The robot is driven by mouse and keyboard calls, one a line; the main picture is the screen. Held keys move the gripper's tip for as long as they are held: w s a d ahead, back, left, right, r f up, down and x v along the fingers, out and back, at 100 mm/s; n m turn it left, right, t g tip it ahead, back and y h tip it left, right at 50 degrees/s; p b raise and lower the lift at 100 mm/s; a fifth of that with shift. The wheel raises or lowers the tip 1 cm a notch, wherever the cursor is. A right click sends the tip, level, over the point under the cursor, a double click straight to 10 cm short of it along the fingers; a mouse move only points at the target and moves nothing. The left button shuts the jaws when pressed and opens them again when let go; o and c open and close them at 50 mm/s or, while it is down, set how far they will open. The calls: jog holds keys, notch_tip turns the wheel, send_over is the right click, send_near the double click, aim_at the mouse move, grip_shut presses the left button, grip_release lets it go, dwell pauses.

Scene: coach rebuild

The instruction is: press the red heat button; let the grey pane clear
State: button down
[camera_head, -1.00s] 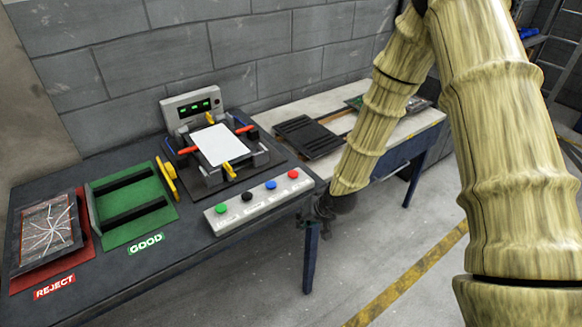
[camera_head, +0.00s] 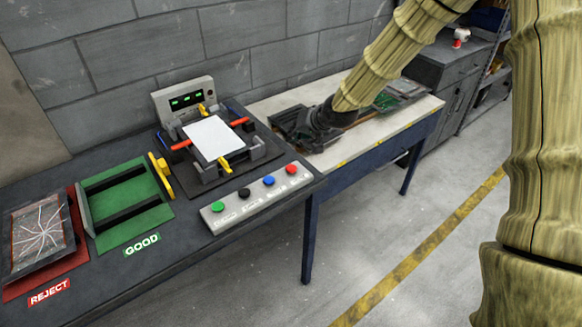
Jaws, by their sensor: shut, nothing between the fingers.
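The red button (camera_head: 292,170) is at the right end of a pale button box (camera_head: 255,201) on the dark bench, beside blue, black and green buttons. A pane (camera_head: 212,138), pale grey to white and plain, lies in a dark fixture (camera_head: 257,158) behind the box. My gripper (camera_head: 309,144) is shut and empty, small and dark against the black slotted rack (camera_head: 285,125) on the pale side table. It is right of and behind the red button, clear of it. I cannot tell whether it touches the rack.
A grey unit (camera_head: 183,100) with green displays stands behind the fixture. A green GOOD tray (camera_head: 130,228) and a red REJECT tray (camera_head: 78,255) holding a cracked panel are at left. The pale table (camera_head: 375,132) carries a circuit board (camera_head: 385,101). Floor in front is clear.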

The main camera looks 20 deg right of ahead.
jog(key=shift+f, duration=0.2)
jog(key=b, duration=0.6)
send_over(294, 166)
notch_tip(294, 166, down, 6)
jog(key=shift+f, duration=1.2)
jog(key=shift+f, duration=0.15)
jog(key=shift+f, duration=0.3)
jog(key=shift+a+f+b, duration=0.1)
jog(key=shift+f+b, duration=0.25)
jog(key=shift+f, duration=0.1)
dwell(1.1)
dwell(0.3)
jog(key=shift+r+p, duration=0.75)
jog(key=shift+r, duration=0.15)
